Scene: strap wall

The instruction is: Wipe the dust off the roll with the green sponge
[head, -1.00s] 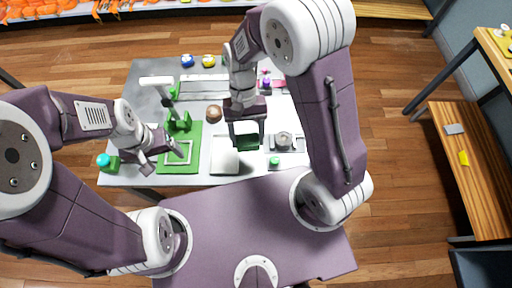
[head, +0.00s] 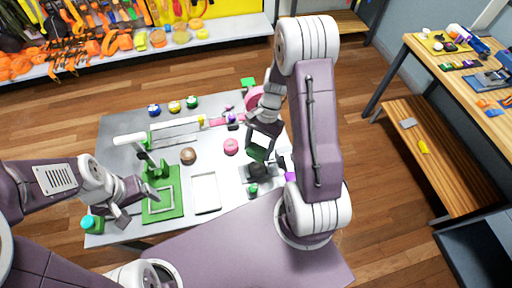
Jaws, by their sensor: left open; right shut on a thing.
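My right gripper (head: 261,147) is shut on the dark green sponge (head: 258,154) and points down over the right side of the table. Just below it is a dark grey piece (head: 262,172), partly hidden; I cannot tell whether the sponge touches it. A large pink disc, which looks like a roll (head: 254,98), stands at the table's right back edge, partly behind my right wrist. I cannot tell for certain which of these is the task's roll, and no dust can be made out. My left gripper (head: 124,212) is open and empty at the left front, beside a green board (head: 176,207).
A white tray (head: 206,208) lies in the middle front. A pink puck (head: 231,146), a brown ball (head: 188,155) and a small green piece (head: 252,190) are nearby. A cyan-topped green piece (head: 92,224) sits at the left edge.

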